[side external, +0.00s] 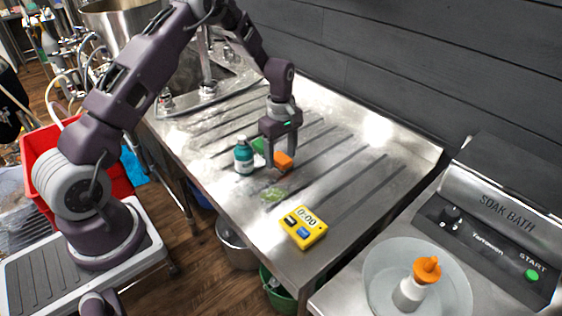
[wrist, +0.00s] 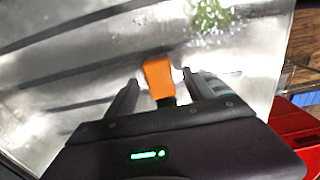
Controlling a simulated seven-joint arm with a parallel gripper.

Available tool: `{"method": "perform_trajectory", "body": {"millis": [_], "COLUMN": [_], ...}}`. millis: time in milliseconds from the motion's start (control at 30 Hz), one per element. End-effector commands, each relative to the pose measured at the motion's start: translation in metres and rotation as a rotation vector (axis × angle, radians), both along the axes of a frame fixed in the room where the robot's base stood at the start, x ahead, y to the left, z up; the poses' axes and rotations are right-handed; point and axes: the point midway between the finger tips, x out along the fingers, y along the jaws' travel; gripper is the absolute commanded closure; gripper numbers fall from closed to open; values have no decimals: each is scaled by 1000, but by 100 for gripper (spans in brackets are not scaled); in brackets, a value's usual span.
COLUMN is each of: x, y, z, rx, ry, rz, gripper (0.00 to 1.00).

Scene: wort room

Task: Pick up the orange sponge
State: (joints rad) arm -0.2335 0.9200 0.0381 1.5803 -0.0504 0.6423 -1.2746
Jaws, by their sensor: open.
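The orange sponge (side external: 284,160) lies on the steel draining surface, directly below my gripper (side external: 279,150). In the wrist view, the orange sponge (wrist: 158,76) shows between and slightly beyond the two fingers of my gripper (wrist: 161,84). The fingers are spread apart, one on each side of it, with a visible gap on both sides. My gripper is open and empty, pointing down. I cannot tell exactly how high the fingertips are above the surface. A dark green part shows at the sponge's near end in the wrist view, partly hidden by my gripper.
A teal bottle (side external: 243,158) stands close left of the sponge, with a green item (side external: 258,145) behind it. A wet green patch (side external: 273,193) lies in front. A yellow timer (side external: 303,227) lies nearer the counter's front. The grooved surface to the right is clear.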

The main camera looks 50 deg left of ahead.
Motion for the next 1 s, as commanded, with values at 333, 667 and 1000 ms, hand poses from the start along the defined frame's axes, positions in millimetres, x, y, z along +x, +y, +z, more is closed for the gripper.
{"method": "perform_trajectory", "body": {"millis": [333,667,1000], "x": [0,0,1], "y": [0,0,0], "z": [1,2,78], "rx": [0,0,1], "ry": [0,-1,-5], "rz": [-1,-1,-1], "gripper": [79,100,100]}}
